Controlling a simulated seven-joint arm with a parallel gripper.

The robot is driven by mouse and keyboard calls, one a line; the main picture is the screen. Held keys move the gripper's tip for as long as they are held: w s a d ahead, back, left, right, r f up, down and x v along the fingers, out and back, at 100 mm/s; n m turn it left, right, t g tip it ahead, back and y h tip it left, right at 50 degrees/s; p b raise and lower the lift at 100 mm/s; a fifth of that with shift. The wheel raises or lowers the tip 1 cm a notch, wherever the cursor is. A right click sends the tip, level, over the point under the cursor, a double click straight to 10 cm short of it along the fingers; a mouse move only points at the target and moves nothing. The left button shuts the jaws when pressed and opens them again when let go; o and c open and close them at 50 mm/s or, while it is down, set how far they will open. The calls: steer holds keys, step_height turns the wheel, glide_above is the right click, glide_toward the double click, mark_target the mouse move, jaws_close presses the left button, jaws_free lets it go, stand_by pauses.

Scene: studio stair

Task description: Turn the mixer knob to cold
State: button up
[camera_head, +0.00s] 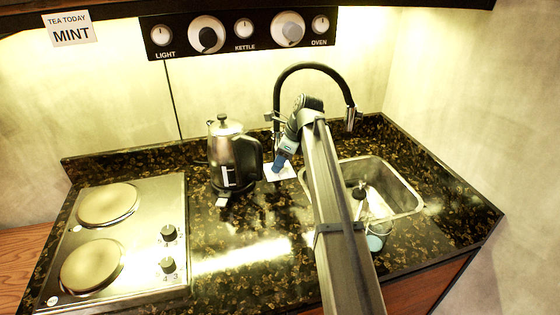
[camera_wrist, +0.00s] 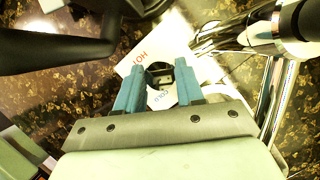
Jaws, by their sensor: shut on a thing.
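The mixer knob (camera_wrist: 160,77) is a small dark knob seen between my fingertips in the wrist view. It stands on a white card (camera_wrist: 127,66) marked HOT in red on the far side and, in blue, a partly covered word like COLD on the near side. My gripper (camera_wrist: 160,70) has its two teal fingers shut on the knob, one on each side. In the head view my gripper (camera_head: 281,163) is low over the white card (camera_head: 273,175), beside the tap's base; the knob is hidden there. The knob's exact pointing direction cannot be told.
A kettle (camera_head: 222,150) stands close to the left of my gripper. A black arched tap (camera_head: 315,67) rises behind it. A sink (camera_head: 400,190) with a cup (camera_head: 376,242) lies to the right, partly behind my arm. A two-plate hob (camera_head: 140,240) is at left.

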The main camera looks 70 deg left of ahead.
steer(key=n+h, duration=0.1)
steer(key=n, duration=0.2)
steer(key=shift+a+n+g, duration=0.1)
steer(key=shift+n+g, duration=0.2)
steer(key=shift+n, duration=0.1)
steer(key=o, duration=1)
steer(key=shift+o, duration=0.2)
